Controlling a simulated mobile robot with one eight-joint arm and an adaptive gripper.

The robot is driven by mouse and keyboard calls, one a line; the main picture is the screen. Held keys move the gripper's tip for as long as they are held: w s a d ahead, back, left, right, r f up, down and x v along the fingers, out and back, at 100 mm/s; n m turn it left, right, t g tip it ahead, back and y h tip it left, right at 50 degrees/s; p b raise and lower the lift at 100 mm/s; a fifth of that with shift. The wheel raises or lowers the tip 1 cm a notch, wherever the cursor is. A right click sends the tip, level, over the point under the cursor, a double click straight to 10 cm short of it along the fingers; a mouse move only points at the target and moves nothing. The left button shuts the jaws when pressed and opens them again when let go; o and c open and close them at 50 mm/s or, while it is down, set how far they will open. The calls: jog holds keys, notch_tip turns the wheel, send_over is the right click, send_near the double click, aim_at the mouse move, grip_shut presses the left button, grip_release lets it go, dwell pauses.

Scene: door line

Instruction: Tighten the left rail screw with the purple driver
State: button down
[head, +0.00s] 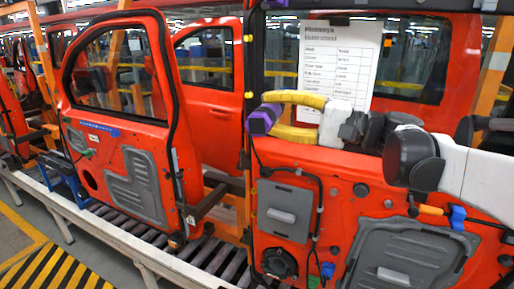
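My gripper (272,117) comes in from the right, with two yellow fingers pointing left in front of the upper part of the near red door (340,182). A small purple piece (260,120) shows at the fingertips. I cannot tell whether it is the purple driver or part of the fingertips, nor whether the fingers press on it. The gripper is apart from the grey panels lower on the door. An orange-handled thing (430,210) sits at the right of this door, beside a blue clip (457,217). I cannot make out the left rail screw.
A printed sheet (340,62) hangs behind my gripper. Another red door (122,165) stands to the left, above a roller conveyor (140,222) with a pale edge rail. Yellow-black floor stripes (55,270) lie at bottom left. A gap separates the two doors.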

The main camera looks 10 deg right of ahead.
notch_tip(320, 180, up, 23)
jog(key=s+d+m+t+p, duration=0.2)
jog(key=s+d+t+p, duration=0.1)
jog(key=p, duration=0.5)
jog(key=shift+h, duration=0.3)
jog(key=shift+w+d+b, duration=0.15)
jog(key=shift+w+d, duration=0.35)
jog(key=shift+w, duration=0.3)
jog(key=shift+w+d+b, duration=0.1)
jog(key=shift+w+d, duration=0.45)
jog(key=shift+w, duration=0.3)
jog(key=shift+w+d+b, duration=0.15)
jog(key=shift+w+d, duration=0.35)
jog(key=shift+w, duration=0.3)
jog(key=shift+w+d+r, duration=0.15)
jog(key=shift+w+d, duration=0.4)
jog(key=shift+w, duration=0.25)
dwell(0.3)
jog(key=s+a, duration=0.4)
jog(key=s, duration=0.1)
jog(key=shift+s+p, duration=0.3)
dwell(0.3)
jog(key=shift+w, duration=0.1)
